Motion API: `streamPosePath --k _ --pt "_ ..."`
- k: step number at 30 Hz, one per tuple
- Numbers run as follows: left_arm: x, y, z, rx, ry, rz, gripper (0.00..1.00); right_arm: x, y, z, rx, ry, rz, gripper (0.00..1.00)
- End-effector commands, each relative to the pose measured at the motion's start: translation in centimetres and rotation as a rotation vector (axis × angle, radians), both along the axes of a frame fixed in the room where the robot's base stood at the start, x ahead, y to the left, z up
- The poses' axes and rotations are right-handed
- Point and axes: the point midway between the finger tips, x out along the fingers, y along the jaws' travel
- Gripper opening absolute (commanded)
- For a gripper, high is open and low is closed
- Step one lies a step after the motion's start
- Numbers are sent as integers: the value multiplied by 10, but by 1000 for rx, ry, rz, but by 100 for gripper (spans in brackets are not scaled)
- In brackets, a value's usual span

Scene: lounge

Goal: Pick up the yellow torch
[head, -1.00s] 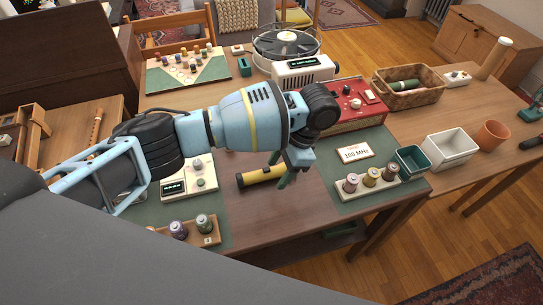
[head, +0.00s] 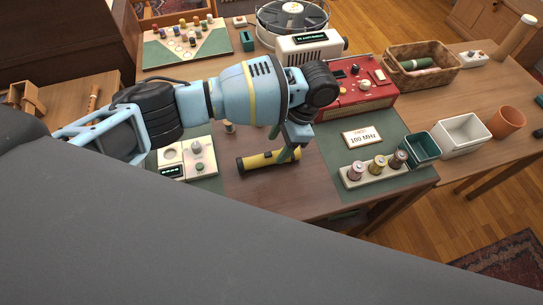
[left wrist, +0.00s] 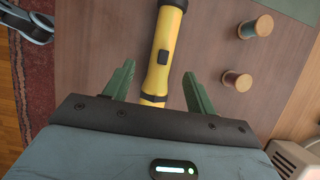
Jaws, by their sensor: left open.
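The yellow torch (head: 257,162) with black ends lies on the wooden table below my left gripper (head: 287,151). In the left wrist view the torch (left wrist: 163,45) shows its black switch and runs up from between the fingers. My left gripper (left wrist: 158,84) is open, with one green finger on each side of the torch's near end. I see a gap on both sides; whether the fingertips are down at torch height is hard to tell. The torch's far end is cut off in the wrist view. My right gripper is not in view.
Bare table lies in front.

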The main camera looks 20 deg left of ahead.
Motion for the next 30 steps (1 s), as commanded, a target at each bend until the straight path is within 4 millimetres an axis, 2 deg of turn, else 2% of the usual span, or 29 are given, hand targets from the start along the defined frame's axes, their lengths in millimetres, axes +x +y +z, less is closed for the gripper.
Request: streamPosePath --k 10,20,30 --pt "-8 16 -41 2 3 2 56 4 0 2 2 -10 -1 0" --pt "-9 17 -46 1 2 2 56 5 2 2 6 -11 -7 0" --pt "-9 17 -46 1 2 2 12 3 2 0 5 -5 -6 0"
